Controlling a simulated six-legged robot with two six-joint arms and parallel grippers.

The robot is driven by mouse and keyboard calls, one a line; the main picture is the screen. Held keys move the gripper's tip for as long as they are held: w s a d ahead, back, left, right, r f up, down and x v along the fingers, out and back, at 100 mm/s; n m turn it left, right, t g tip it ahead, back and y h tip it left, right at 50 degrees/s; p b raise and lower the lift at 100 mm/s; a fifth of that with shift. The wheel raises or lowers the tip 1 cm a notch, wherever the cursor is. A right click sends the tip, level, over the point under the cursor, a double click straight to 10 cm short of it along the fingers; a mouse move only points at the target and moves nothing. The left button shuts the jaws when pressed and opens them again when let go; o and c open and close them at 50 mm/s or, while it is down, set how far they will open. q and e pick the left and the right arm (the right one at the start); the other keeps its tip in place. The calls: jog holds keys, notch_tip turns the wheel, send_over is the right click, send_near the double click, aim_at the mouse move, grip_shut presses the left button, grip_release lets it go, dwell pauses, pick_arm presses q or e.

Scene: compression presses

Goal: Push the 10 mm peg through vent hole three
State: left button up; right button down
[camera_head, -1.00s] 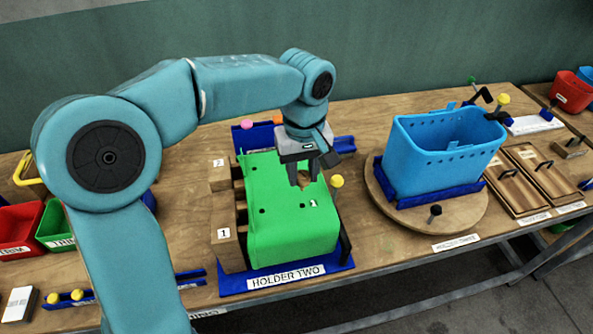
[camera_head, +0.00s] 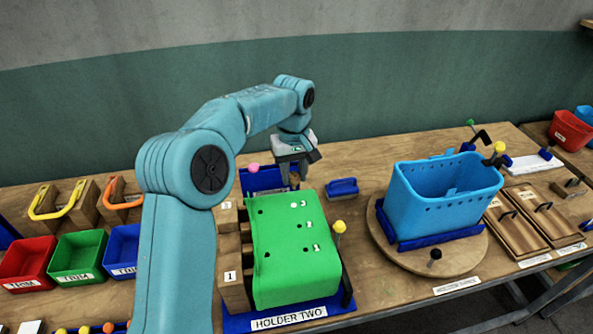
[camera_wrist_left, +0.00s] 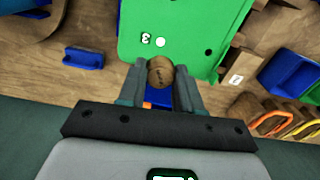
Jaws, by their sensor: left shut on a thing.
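A green plastic part (camera_head: 285,270) with several small holes in its top lies in the blue holder marked HOLDER TWO (camera_head: 232,322). In the left wrist view, the green part (camera_wrist_left: 185,20) shows a "3" label (camera_wrist_left: 146,39) beside a whitish round spot (camera_wrist_left: 161,42) and a dark hole farther right. My left gripper (camera_head: 293,180) is just beyond the far edge of the green part. In the left wrist view it (camera_wrist_left: 162,85) is shut on a round wooden knob (camera_wrist_left: 160,71), apparently the peg's handle. The peg's shaft and size are hidden. My right gripper is not in view.
A blue basket (camera_head: 440,200) stands on a round wooden turntable (camera_head: 455,262) at right. Red (camera_head: 28,262), green and blue bins are at left.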

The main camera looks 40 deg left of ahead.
aim_at(294, 188)
pick_arm(q)
jog(key=shift+f, duration=0.1)
jog(key=shift+s+f+b, duration=0.1)
jog(key=shift+f+b, duration=0.35)
notch_tip(294, 188, down, 3)
jog(key=shift+r+b, duration=0.2)
jog(key=shift+b, duration=0.65)
jog(key=shift+f+b, duration=0.55)
jog(key=shift+f, duration=0.3)
jog(key=shift+f, duration=0.6)
dwell(1.1)
